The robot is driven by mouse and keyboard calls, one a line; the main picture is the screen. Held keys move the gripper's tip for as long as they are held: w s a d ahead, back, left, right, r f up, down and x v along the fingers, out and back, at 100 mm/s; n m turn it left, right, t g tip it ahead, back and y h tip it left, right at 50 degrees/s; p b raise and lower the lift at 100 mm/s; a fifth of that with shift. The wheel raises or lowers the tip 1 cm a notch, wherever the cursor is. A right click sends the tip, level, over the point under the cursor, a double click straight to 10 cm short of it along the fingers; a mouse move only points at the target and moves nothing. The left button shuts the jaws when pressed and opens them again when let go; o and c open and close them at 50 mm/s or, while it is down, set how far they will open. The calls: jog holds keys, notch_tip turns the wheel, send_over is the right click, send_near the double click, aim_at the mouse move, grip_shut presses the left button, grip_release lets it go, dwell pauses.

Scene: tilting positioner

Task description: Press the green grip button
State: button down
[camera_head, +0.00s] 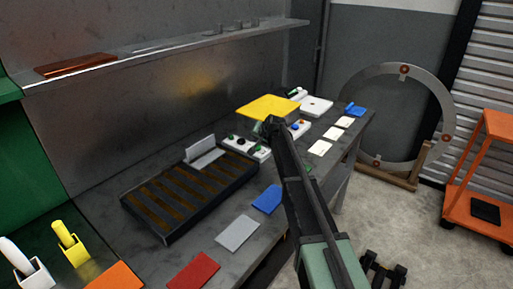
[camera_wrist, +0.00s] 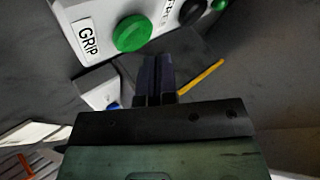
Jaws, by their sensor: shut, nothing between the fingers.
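The green grip button (camera_wrist: 132,33) is a large round cap on a white control box, next to a label reading "GRIP" (camera_wrist: 88,38), at the top of the wrist view. My gripper (camera_wrist: 156,58) is shut and empty. Its fingertips appear just below and right of the button in that view, with no contact visible. In the head view my gripper (camera_head: 272,124) is over the bench, beside a white control box (camera_head: 247,148) with dark and green controls. I cannot read its label there.
A black knob (camera_wrist: 192,11) and a smaller green one (camera_wrist: 219,4) sit on the same box. A yellow plate (camera_head: 268,107) stands behind my gripper. A slatted dark tray (camera_head: 190,193) and coloured pads lie on the bench. A shelf (camera_head: 160,48) runs along the wall.

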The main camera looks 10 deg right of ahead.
jog(key=shift+f+b, duration=0.4)
jog(key=shift+f+b, duration=0.5)
dwell(0.6)
jog(key=shift+r, duration=0.15)
jog(key=shift+r+p, duration=0.8)
jog(key=shift+p, duration=0.15)
notch_tip(320, 180, up, 5)
jog(key=p, duration=0.5)
jog(key=shift+r, duration=0.1)
jog(key=shift+f, duration=0.2)
